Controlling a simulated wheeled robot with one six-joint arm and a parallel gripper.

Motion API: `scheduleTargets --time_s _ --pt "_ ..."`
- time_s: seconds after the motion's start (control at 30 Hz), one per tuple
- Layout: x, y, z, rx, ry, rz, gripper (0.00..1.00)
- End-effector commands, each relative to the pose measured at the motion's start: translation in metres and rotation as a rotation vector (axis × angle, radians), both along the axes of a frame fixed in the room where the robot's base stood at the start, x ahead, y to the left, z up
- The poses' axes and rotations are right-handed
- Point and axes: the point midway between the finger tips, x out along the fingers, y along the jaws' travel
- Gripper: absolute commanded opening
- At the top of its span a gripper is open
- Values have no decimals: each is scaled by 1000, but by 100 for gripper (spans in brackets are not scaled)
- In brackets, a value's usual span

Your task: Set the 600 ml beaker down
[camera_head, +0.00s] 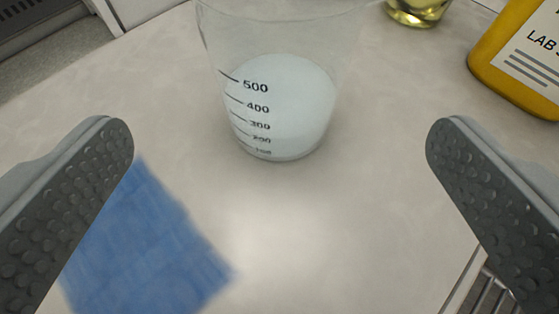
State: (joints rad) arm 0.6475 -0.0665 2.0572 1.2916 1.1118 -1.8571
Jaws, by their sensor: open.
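The 600 ml beaker (280,110) stands upright on the pale worktop (330,220) at the top middle of the view. It is clear, with black graduation marks up to 500 showing, and it holds a pale, whitish content. Its rim is cut off by the top edge of the picture. My gripper (280,150) is open, with one dark, bumpy finger pad at the left and one at the right. Both fingers are well apart from the beaker, which stands beyond them and between them. Nothing is held.
A blue cloth (150,250) lies at lower left, partly behind the left finger. A yellow bottle (515,65) with a white label stands at upper right. A glass vessel with yellow liquid (418,10) is at the top. The worktop edge runs at lower right.

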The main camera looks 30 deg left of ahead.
Motion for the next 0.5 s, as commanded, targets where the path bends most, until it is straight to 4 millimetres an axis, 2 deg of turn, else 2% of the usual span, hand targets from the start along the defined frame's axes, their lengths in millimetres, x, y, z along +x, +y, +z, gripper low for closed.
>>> scheduleTargets --time_s 0.37,0.5 --pt "-7 -4 4 0 0 -1 98" --pt "-10 6 5 -7 21 -7 98"
